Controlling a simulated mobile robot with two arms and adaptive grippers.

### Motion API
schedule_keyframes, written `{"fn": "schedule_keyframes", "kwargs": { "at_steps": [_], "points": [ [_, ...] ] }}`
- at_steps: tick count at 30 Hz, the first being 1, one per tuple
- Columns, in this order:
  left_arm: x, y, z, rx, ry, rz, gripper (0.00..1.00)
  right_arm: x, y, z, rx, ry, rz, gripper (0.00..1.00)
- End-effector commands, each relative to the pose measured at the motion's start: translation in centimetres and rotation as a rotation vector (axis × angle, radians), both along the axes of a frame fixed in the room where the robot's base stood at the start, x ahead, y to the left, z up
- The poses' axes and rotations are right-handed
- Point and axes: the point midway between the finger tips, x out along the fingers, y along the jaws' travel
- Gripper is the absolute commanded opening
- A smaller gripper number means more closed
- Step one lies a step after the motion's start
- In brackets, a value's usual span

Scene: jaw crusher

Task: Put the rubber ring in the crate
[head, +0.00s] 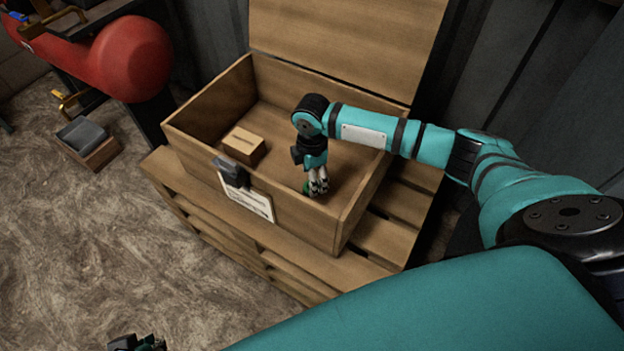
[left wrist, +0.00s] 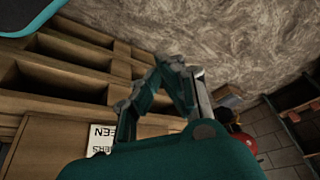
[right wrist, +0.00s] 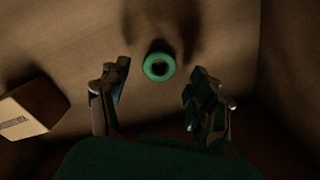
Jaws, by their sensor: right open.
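The rubber ring (right wrist: 159,67) is small and green. In the right wrist view it lies inside the crate, just beyond and between my fingertips, apart from both; I cannot tell for sure whether it rests on the floor. In the head view only a green edge (head: 306,189) shows beside the fingers. The wooden crate (head: 293,237) stands with its lid up. My right gripper (head: 318,190) points down inside it, open and empty; its spread fingers show in the right wrist view (right wrist: 155,90). My left gripper (head: 138,343) is outside, low in front; its fingertips (left wrist: 172,62) meet with nothing between them.
A small cardboard box (head: 245,146) lies in the crate, left of my right gripper. The crate sits on a stack of wooden pallets (head: 380,240). A red rounded machine part (head: 135,60) and a small open box (head: 98,152) are to the left. The floor in front is clear.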

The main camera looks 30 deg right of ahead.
Motion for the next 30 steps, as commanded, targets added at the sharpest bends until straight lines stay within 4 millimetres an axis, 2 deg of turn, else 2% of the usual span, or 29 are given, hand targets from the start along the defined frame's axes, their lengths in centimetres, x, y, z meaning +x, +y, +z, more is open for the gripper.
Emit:
{"fn": "schedule_keyframes", "kwargs": {
  "at_steps": [1, 3, 7, 12, 17, 30],
  "points": [
    [-1.0, 0.3, 0.6, 0.009, 0.045, 0.004, 0.00, 0.1, 0.0, 2.0, 0.002, -0.005, 0.002, 0.63],
    [-2.4, 0.7, 0.6, 0.022, 0.109, 0.009, 0.00, 0.1, 0.0, 3.6, 0.001, -0.004, 0.003, 0.63],
    [-2.1, 0.6, 1.4, 0.019, 0.096, 0.007, 0.00, 0.1, 0.0, 6.1, 0.001, -0.003, 0.001, 0.63],
    [-1.8, 0.5, 1.0, 0.020, 0.100, 0.008, 0.00, 0.0, 0.1, 8.0, 0.001, -0.001, 0.001, 0.63],
    [-1.7, 0.5, 0.9, 0.018, 0.098, 0.007, 0.00, 0.0, 0.0, 8.7, 0.001, 0.000, 0.001, 0.63],
    [-1.7, 0.5, 0.8, 0.019, 0.097, 0.006, 0.00, 0.0, 0.0, 8.6, 0.001, 0.000, 0.000, 0.63]
  ]
}}
